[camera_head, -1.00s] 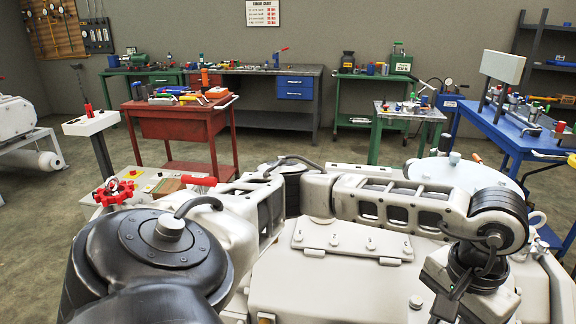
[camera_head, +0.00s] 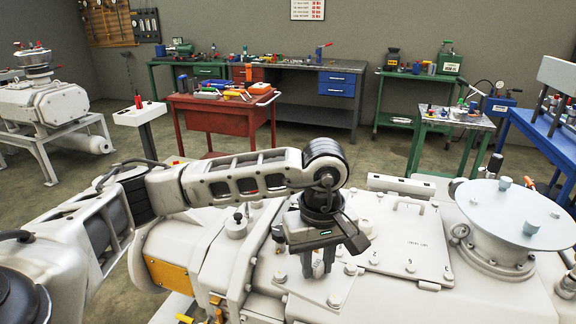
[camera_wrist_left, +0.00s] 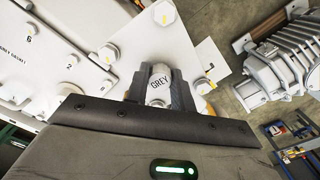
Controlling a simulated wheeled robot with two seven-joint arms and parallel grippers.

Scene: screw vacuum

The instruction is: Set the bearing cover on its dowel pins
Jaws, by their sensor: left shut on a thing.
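My left gripper (camera_head: 318,262) reaches down over the pale machine in the head view. I cannot tell whether the boss and plate are one piece, the bearing cover, or whether the plate touches the machine. I cannot make out the dowel pins. My right gripper is not in view.
A numbered, bolted cover plate (camera_head: 405,240) lies right of the gripper on the machine. A round pale disc (camera_head: 515,213) stands on a flange farther right. A red bench (camera_head: 222,112) and green tables stand behind, and another machine (camera_head: 50,105) stands at the left.

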